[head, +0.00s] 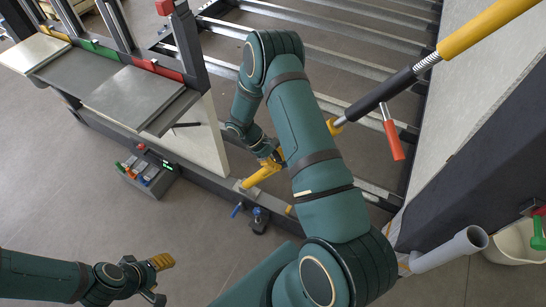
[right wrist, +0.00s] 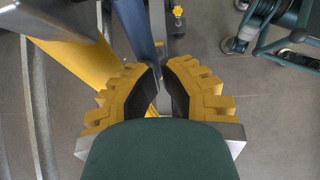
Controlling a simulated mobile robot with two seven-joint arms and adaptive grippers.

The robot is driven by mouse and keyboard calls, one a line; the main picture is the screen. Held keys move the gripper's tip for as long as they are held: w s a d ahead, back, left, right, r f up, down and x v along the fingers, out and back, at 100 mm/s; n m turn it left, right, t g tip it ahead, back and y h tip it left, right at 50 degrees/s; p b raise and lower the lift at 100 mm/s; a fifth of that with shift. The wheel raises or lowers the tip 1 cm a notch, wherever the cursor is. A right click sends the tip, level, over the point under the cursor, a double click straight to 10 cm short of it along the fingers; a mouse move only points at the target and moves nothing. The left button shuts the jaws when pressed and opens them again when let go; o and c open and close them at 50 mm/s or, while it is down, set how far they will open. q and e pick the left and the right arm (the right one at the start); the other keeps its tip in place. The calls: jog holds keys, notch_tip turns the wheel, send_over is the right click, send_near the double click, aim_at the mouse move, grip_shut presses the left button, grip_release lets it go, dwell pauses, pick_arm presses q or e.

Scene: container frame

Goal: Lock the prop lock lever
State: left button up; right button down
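The prop runs diagonally in the head view, with a yellow upper tube (head: 485,27), a black middle section and a yellow lower end (head: 262,172) at the frame's bottom beam. An orange-red lever handle (head: 393,140) hangs from its middle. My right gripper (head: 270,160) is beside the lower yellow end, partly hidden by my arm. In the right wrist view its yellow-padded fingers (right wrist: 161,72) nearly meet at the tips. A slate-blue bar (right wrist: 140,35) runs behind or between them; I cannot tell whether it is gripped. A yellow tube (right wrist: 75,60) lies left. My left gripper (head: 157,280) is open and empty.
A small blue-handled lever (head: 237,210) and a dark fitting (head: 258,220) sit by the bottom beam. A box with coloured handles (head: 148,173) stands left on the floor. Metal rails (head: 340,35) cross the frame. A white bin (head: 515,243) stands at right.

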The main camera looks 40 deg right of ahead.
pick_arm(q)
jog(key=shift+w+f, duration=0.15)
jog(key=shift+w, duration=0.05)
pick_arm(e)
jog(key=shift+s+d+f, duration=0.1)
jog(key=shift+s+f, duration=0.1)
jog(key=shift+f, duration=0.05)
dwell(0.4)
